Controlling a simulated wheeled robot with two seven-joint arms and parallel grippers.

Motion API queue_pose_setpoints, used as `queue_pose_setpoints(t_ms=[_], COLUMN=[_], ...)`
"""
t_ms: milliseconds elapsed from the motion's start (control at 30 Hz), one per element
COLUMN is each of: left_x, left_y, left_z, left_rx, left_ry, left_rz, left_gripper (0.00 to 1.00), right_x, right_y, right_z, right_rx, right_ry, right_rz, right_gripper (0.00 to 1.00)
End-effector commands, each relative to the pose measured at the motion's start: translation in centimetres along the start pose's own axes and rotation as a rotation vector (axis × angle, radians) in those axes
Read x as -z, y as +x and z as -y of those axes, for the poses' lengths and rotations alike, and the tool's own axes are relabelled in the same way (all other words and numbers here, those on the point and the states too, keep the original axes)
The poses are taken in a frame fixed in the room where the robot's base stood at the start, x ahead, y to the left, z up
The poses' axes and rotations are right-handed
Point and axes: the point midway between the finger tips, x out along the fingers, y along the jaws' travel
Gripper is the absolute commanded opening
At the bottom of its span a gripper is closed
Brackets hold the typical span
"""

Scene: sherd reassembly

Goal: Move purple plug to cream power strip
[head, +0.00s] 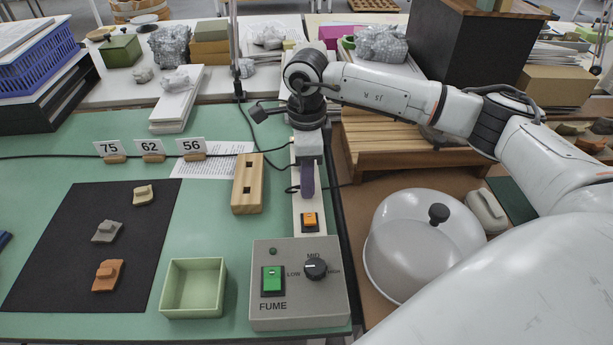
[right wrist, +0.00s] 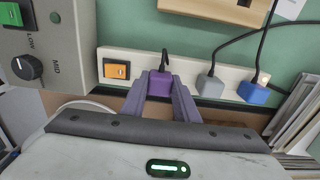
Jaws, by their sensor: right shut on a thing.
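The cream power strip (head: 299,205) runs along the right side of the green bench, with an orange switch (head: 310,221) at its near end. It also shows in the right wrist view (right wrist: 137,62). My right gripper (head: 307,190) points down over the strip. In the right wrist view its fingers are shut on the purple plug (right wrist: 160,84), which sits at the strip's face beside the orange switch. A short black cord rises from the plug. I cannot tell whether the plug is fully seated. My left gripper is out of view.
A grey plug (right wrist: 209,86) and a blue plug (right wrist: 254,92) sit farther along the strip. A wooden block (head: 247,184) lies left of it. The FUME control box (head: 298,285) stands at its near end. A clear dome (head: 420,250) and wooden rack (head: 400,150) are right.

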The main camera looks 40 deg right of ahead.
Motion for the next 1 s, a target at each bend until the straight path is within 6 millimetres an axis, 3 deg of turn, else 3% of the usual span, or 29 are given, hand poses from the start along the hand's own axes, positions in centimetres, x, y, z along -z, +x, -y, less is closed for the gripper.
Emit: queue_pose_setpoints(t_ms=[1000], left_x=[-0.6], left_y=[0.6], left_z=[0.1], left_rx=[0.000], left_ry=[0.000], left_rz=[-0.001], left_gripper=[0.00], right_x=[0.0], right_y=[1.3], right_z=[0.0], right_rx=[-0.001], right_ry=[0.000], right_rz=[-0.001], right_gripper=[0.06])
